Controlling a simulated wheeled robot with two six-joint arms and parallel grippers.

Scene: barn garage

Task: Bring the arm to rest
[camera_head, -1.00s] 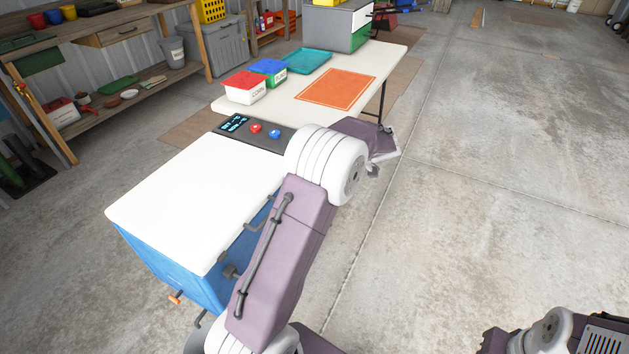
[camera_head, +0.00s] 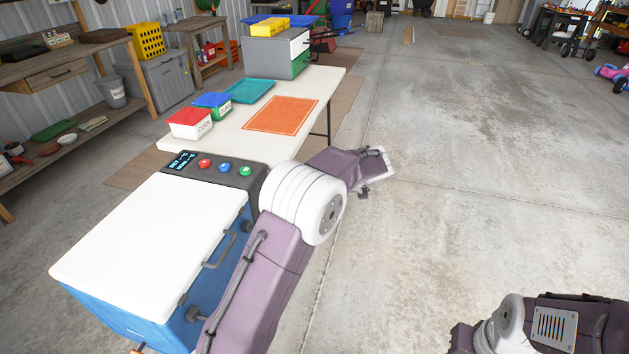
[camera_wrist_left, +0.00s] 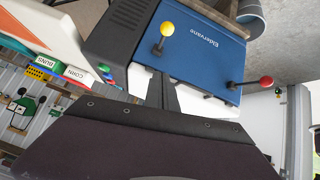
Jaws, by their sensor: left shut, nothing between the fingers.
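My left arm (camera_head: 270,270) reaches forward from the bottom of the head view, past the right side of a white-topped blue chest. Its elbow is bent and its forearm (camera_head: 340,165) points away to the right. The left gripper (camera_wrist_left: 161,88) shows in the left wrist view as two dark fingers closed together, with nothing between them. Behind the fingers is the chest's blue side (camera_wrist_left: 195,45), with a yellow-knobbed lever (camera_wrist_left: 167,29) and a red-knobbed lever (camera_wrist_left: 266,81). I cannot tell whether the fingers touch the chest. My right arm (camera_head: 530,325) is at the lower right; its gripper is not visible.
The chest's lid (camera_head: 145,230) is shut, with a panel of buttons (camera_head: 215,168) at its far end. Beyond stands a white table (camera_head: 225,135) with an orange mat (camera_head: 281,115), red and blue lidded tubs, a teal tray (camera_head: 250,91) and a grey cabinet. Open concrete floor lies right.

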